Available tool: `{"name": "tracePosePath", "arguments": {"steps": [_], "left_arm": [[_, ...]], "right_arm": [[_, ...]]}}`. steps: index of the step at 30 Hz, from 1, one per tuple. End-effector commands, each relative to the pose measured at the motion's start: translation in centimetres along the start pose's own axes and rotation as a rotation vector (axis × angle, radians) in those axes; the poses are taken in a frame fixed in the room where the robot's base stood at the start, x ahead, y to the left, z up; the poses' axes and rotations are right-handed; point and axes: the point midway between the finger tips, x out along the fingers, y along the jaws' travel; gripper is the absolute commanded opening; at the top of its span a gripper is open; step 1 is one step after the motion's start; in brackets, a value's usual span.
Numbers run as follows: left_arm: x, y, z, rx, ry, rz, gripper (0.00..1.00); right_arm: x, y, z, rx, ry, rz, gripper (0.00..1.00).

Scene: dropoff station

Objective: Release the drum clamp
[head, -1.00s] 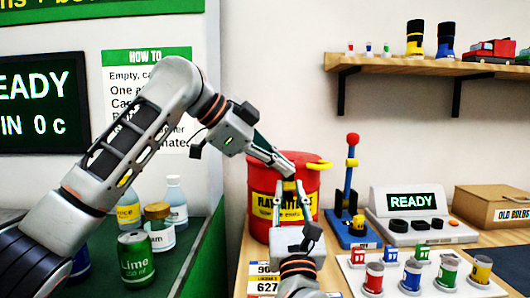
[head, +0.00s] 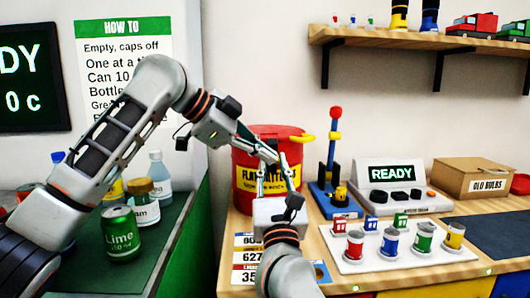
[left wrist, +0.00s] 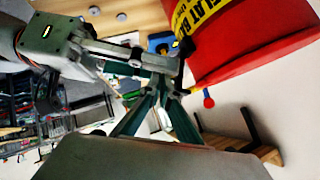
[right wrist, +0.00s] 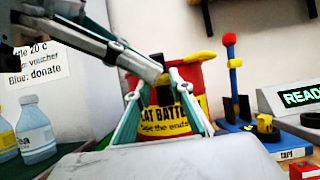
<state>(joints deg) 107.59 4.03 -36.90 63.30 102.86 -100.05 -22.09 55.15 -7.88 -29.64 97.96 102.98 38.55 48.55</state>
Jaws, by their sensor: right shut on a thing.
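The red drum (head: 240,165) with a yellow text band and a yellow handle (head: 302,138) stands at the table's left end. It also shows in the left wrist view (left wrist: 235,62). My right gripper (head: 275,165) is in front of the drum, its fingers pointing up. In the right wrist view (right wrist: 161,88) its fingertips are shut on a small yellow-and-dark thing (right wrist: 163,92). My left gripper (head: 271,157) reaches in from the left. Its tips come together (left wrist: 156,88) close to the right fingertips. Whether they hold anything is hidden. I cannot tell which part is the clamp.
A blue stand (head: 333,203) with a red-knobbed lever is right of the drum. A READY device (head: 391,174) and a cardboard box (head: 474,178) stand behind a white tray (head: 380,258) with several small cans. A green can (head: 120,233) and bottles stand on the left counter.

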Motion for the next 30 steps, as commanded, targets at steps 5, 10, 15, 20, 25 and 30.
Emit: {"name": "tracePosePath", "arguments": {"steps": [5, 10, 15, 20, 25, 30], "left_arm": [[0.8, 0.4, 1.0, -0.007, -0.013, 0.013, 0.0], [0.8, 0.3, 1.0, -0.007, -0.014, 0.011, 0.0], [0.7, 0.3, 1.0, -0.007, -0.014, 0.009, 0.0], [0.7, 0.2, 1.0, -0.008, -0.014, 0.008, 0.0], [0.6, 0.2, 1.1, -0.008, -0.014, 0.008, 0.0], [0.6, 0.2, 1.1, -0.008, -0.015, 0.007, 0.0]], "right_arm": [[-0.1, 0.1, 0.1, 0.001, -0.004, 0.002, 0.39], [-0.1, 0.1, 0.0, 0.0, -0.003, 0.002, 0.39], [-0.2, 0.1, -0.1, 0.0, -0.001, 0.001, 0.39], [-1.4, 0.1, -0.2, 0.0, 0.0, 0.002, 0.39], [-4.6, 0.1, -0.2, 0.001, 0.0, 0.003, 0.39], [-8.1, 0.1, -0.1, 0.002, 0.0, 0.002, 0.39]]}}
